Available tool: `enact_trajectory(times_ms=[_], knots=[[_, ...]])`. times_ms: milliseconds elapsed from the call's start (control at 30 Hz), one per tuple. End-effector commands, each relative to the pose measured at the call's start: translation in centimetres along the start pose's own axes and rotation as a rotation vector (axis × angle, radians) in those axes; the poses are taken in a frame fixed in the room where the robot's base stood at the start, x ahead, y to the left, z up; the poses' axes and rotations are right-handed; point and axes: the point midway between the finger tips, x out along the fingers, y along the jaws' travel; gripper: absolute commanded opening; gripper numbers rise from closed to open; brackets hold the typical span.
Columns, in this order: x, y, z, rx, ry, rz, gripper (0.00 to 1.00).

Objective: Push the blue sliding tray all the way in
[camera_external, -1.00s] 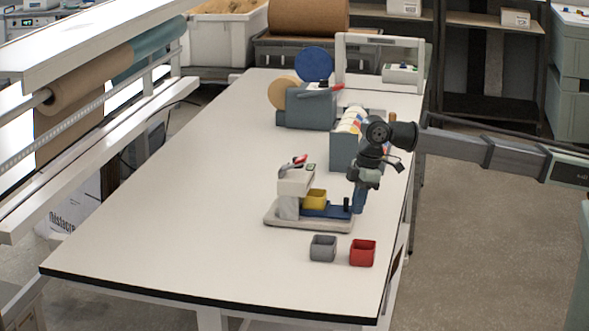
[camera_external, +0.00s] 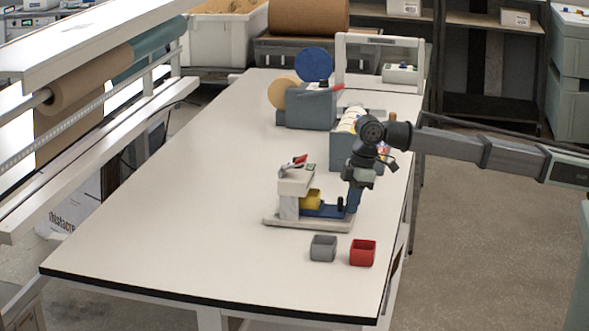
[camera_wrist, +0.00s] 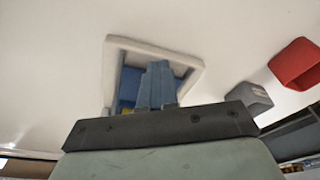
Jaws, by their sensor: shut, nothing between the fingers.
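The blue sliding tray (camera_external: 322,211) sits on the pale base of a small press-like device (camera_external: 290,204) on the table. A yellow cup (camera_external: 311,199) rides on the tray, now partly under the device's head. A dark upright handle (camera_external: 340,204) stands at the tray's right end. My gripper (camera_external: 352,208) is shut and empty, its blue fingers pointing down right beside the handle; I cannot tell whether they touch it. In the wrist view the shut fingers (camera_wrist: 157,82) cover part of the tray (camera_wrist: 131,82), and the handle is hidden.
A grey box with tape rolls (camera_external: 343,150) stands behind my gripper. The table's left side is clear.

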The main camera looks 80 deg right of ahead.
Motion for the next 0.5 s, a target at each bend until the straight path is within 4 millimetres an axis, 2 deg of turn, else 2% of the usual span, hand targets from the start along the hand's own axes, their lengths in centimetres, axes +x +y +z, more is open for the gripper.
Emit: enact_trajectory(times_ms=[33,500], knots=[[0.7,0.1,0.2,0.001,-0.012,-0.002,0.00],[0.9,0.7,-1.0,0.001,-0.011,-0.002,0.00]])
